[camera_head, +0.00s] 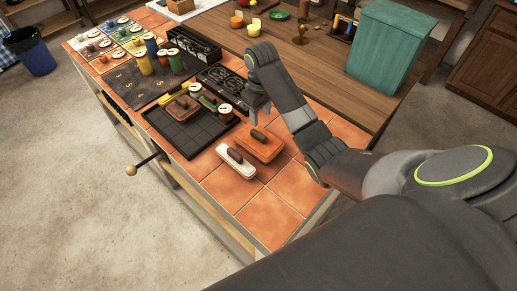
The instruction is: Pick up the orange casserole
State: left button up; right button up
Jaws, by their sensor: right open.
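An orange oblong piece with a dark handle on top (257,145), which looks like the orange casserole, lies on the terracotta-tiled counter near its front edge. A similar, more brownish orange piece (182,107) lies farther left on a black grid mat; I cannot tell for certain which is meant. My right gripper (260,115) points down, open and empty, just above and behind the nearer orange piece. A gap seems to separate its fingertips from that piece. My left gripper is out of view.
A white oblong piece with a dark handle (235,161) lies close to the orange one's left. The black grid mat (190,135) and several jars stand farther left. A teal box (385,50) stands on the wooden table behind. Front tiles (268,215) are bare.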

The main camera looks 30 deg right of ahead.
aim_at(258, 133)
notch_tip(258, 133, down, 4)
jog(key=shift+r+b, duration=0.2)
jog(key=shift+b, duration=0.4)
jog(key=shift+w+a+f+p, duration=0.15)
jog(key=shift+f+p, duration=0.2)
jog(key=shift+f, duration=1)
jog(key=shift+a+f+p, duration=0.15)
jog(key=shift+f+p, duration=0.15)
jog(key=shift+f, duration=1)
jog(key=shift+c, duration=0.3)
grip_shut()
jog(key=shift+w+r, duration=0.1)
